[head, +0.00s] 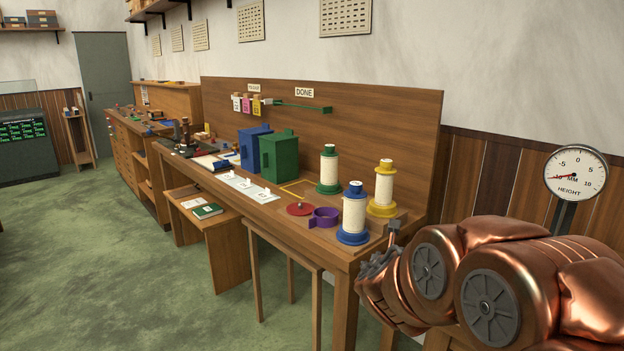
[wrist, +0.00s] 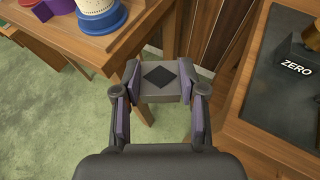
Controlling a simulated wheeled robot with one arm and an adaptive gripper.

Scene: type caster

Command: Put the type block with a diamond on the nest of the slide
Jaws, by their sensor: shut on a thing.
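The type block with a diamond (wrist: 160,76) is grey with a black diamond on its upper face. In the wrist view it sits between the two fingers of my gripper (wrist: 159,92), which is shut on it. The block is held in the air, over the gap between two wooden tables. In the head view my copper arm fills the lower right, with my gripper (head: 380,264) at the near table's right end. I cannot make out the slide or its nest for certain in either view.
A dark plate marked ZERO (wrist: 296,68) lies on the right table in the wrist view. The left table (wrist: 133,38) holds spools, a purple ring (head: 325,217) and a red disc (head: 300,209). A dial gauge (head: 576,172) stands behind my arm.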

